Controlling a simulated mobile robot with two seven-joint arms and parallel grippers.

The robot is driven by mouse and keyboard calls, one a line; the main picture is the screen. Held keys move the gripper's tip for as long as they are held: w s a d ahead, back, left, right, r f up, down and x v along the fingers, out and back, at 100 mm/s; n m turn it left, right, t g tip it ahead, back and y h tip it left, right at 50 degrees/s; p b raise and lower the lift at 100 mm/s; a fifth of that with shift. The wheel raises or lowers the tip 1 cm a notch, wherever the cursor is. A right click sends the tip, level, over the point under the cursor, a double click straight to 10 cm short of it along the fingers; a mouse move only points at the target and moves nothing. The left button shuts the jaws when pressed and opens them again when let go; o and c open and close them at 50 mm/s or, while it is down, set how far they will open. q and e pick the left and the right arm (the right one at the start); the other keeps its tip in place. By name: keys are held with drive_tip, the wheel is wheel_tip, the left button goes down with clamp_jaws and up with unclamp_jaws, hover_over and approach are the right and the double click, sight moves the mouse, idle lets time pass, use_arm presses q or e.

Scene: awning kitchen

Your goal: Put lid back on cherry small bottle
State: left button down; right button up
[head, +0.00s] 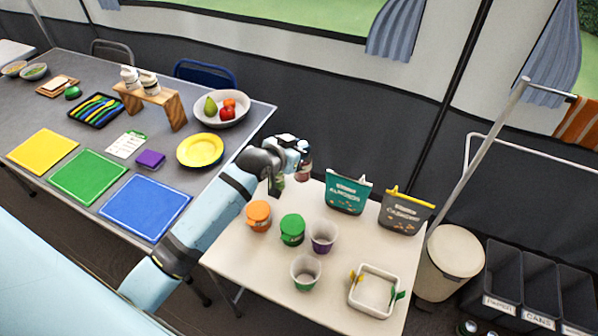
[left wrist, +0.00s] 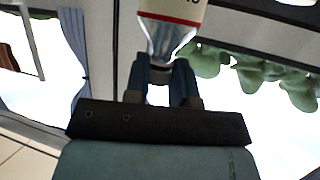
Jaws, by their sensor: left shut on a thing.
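My left gripper (head: 301,150) is above the back edge of the small cream table, shut on a small bottle (head: 305,171). In the left wrist view, its fingers (left wrist: 161,82) close around the narrow clear neck of the bottle (left wrist: 172,28), which has a pale label with a red band. Only part of the bottle shows in that view. I cannot make out a separate lid, and cannot tell whether the neck is capped. A dark greenish shape (head: 276,186) shows under the wrist; I cannot tell what it is. My right gripper is not in view.
The cream table (head: 240,262) holds an orange-lidded cup (head: 259,216), a green-lidded cup (head: 292,230), open cups (head: 323,237), a white tray (head: 357,301) and two snack pouches (head: 346,193). A grey table (head: 215,182) with mats, plate and fruit bowl stands left. Bins (head: 520,290) stand right.

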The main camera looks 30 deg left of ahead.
use_arm(q)
wheel_tip(320, 180, down, 4)
drive_tip(key=shift+f, duration=0.1)
drive_tip(key=shift+f, duration=2.1)
drive_tip(key=shift+f, duration=0.2)
drive_tip(key=c, duration=1)
unclamp_jaws()
drive_tip(key=shift+o, duration=0.2)
drive_tip(key=shift+r, duration=0.15)
